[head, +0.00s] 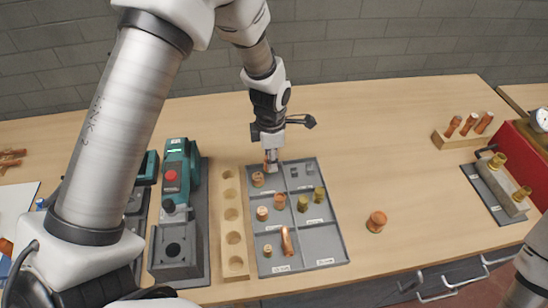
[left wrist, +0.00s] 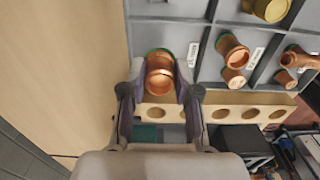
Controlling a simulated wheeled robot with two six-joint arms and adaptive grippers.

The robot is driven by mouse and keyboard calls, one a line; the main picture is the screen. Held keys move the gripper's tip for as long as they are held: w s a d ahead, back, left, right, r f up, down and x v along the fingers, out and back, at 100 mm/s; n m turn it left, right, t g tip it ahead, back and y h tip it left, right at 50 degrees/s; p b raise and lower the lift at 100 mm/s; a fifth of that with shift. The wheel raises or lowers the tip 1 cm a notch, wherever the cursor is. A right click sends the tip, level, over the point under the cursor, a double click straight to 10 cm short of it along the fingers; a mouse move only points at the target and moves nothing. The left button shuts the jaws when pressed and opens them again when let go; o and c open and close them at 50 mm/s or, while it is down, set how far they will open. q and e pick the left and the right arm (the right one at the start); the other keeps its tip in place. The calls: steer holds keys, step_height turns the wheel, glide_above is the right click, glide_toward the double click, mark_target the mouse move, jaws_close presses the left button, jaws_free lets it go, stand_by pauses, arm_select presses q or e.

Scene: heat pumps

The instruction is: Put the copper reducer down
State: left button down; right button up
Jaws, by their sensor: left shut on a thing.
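My left gripper (head: 269,164) points down over the far-left part of the grey sorting tray (head: 330,240). It is shut on the copper reducer (left wrist: 159,75), a short copper piece that shows between the fingers in the left wrist view, with a green edge by its far end. In the head view the reducer is mostly hidden by the gripper. I cannot tell whether it touches the tray floor. Another copper fitting (head: 258,180) is close by in the far-left compartment. My right gripper is out of view.
Other compartments hold copper and brass fittings (head: 303,203); the front-right one is empty. A wooden block with holes (head: 234,238) stands left of the tray, beside a green-and-grey machine (head: 178,200). A copper fitting (head: 376,221) stands alone right of the tray, with free table around it.

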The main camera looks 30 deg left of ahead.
arm_select(q)
steer(key=shift+w, duration=0.65)
steer(key=shift+w+f+p, duration=0.15)
steer(key=shift+f+p, duration=0.15)
step_height(320, 180, down, 3)
steer(key=shift+r+p, duration=0.2)
steer(key=shift+p, duration=0.35)
steer(key=shift+f, duration=0.3)
steer(key=shift+f, duration=0.1)
steer(key=c, duration=0.8)
jaws_free()
steer(key=shift+c, duration=0.2)
